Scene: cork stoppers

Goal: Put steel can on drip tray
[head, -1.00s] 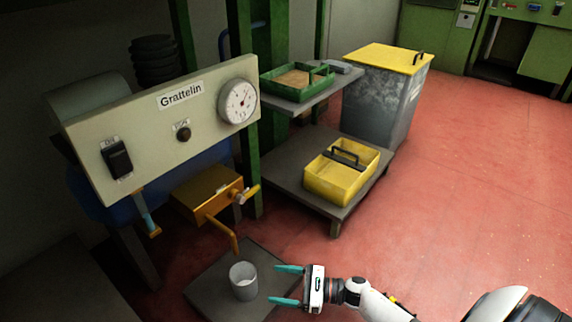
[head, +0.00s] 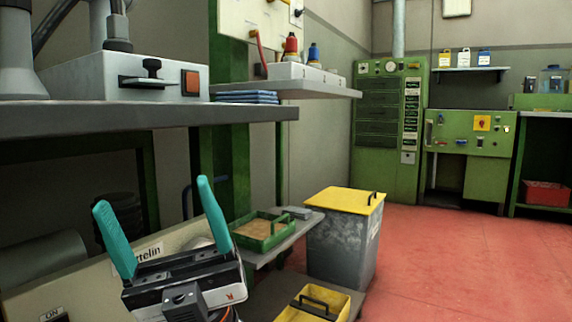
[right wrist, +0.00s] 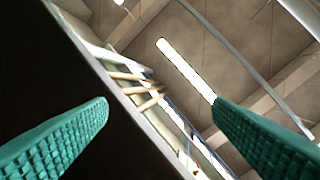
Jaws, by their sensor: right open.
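My right gripper (head: 152,193) is raised at the lower left of the head view, in front of the cream machine panel (head: 75,275). Its two teal fingers are spread apart, point upward and hold nothing. The steel can and the drip tray are outside both current views. My left gripper is not in view.
A grey bench (head: 170,116) overhangs behind the gripper. A green tray (head: 262,242) sits on a low shelf. A grey bin with a yellow lid (head: 345,200) and a yellow crate (head: 300,316) stand to the right. Red floor (head: 450,265) is open farther right.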

